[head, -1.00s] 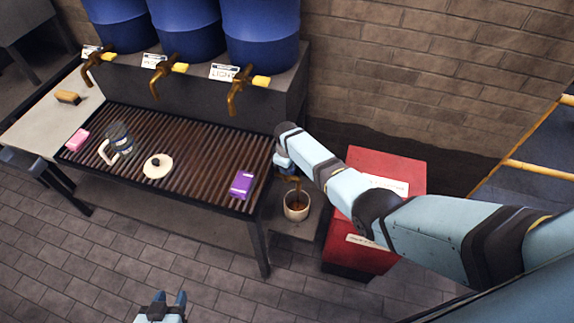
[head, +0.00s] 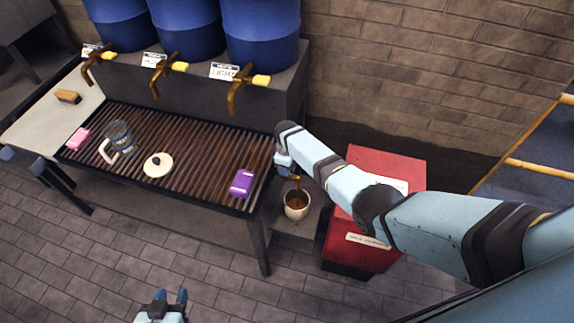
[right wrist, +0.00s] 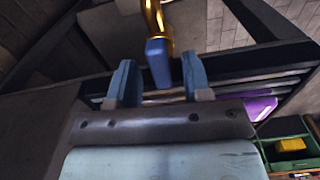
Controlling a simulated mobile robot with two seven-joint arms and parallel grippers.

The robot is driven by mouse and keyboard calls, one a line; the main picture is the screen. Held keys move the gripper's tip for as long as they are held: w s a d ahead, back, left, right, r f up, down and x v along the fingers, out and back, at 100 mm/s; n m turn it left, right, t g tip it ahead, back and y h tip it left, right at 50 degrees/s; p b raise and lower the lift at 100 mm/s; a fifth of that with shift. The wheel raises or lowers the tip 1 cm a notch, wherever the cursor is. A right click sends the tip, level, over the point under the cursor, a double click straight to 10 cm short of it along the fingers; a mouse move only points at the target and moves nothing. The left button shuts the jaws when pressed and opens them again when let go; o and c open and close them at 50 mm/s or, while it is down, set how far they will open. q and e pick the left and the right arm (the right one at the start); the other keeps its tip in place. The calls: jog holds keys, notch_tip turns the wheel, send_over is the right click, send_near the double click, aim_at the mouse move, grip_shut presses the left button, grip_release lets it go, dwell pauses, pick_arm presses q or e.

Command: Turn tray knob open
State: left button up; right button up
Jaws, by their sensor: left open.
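The tray knob (right wrist: 158,64) is a blue handle on a brass tap (right wrist: 153,17) at the right end of the slatted drip tray. In the right wrist view it shows between the two blue fingers of my right gripper (right wrist: 157,82), with a visible gap on each side. That gripper (head: 285,163) is at the tray's right end in the head view, where the knob is hidden by it. A cup (head: 296,209) with brown contents stands below the tap. My left gripper (head: 165,299) is open and empty above the floor at the bottom.
The drip tray (head: 205,160) holds a glass mug (head: 120,138), a round lid (head: 158,165), a purple box (head: 242,183) and a pink block (head: 78,139). Blue barrels (head: 260,35) with brass taps stand behind. A red box (head: 358,255) is right of the cup.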

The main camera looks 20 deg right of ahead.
notch_tip(320, 180, up, 14)
jog(key=p, duration=0.1)
dwell(0.6)
jog(key=shift+f, duration=0.15)
jog(key=s+f+m+t+y, duration=0.1)
jog(key=s+f+m+t, duration=0.15)
jog(key=s+f, duration=0.45)
jog(key=s+f+m+t+y, duration=0.1)
jog(key=s+f+m+t, duration=0.2)
jog(key=s, duration=0.8)
jog(key=s+r+m+t, duration=0.1)
jog(key=s+r+t, duration=0.1)
jog(key=s, duration=0.6)
jog(key=s+r+m+t+y, duration=0.1)
jog(key=s+r+t, duration=0.2)
jog(key=s, duration=0.6)
notch_tip(320, 180, up, 2)
jog(key=shift+d+r, duration=0.1)
jog(key=shift+d, duration=0.3)
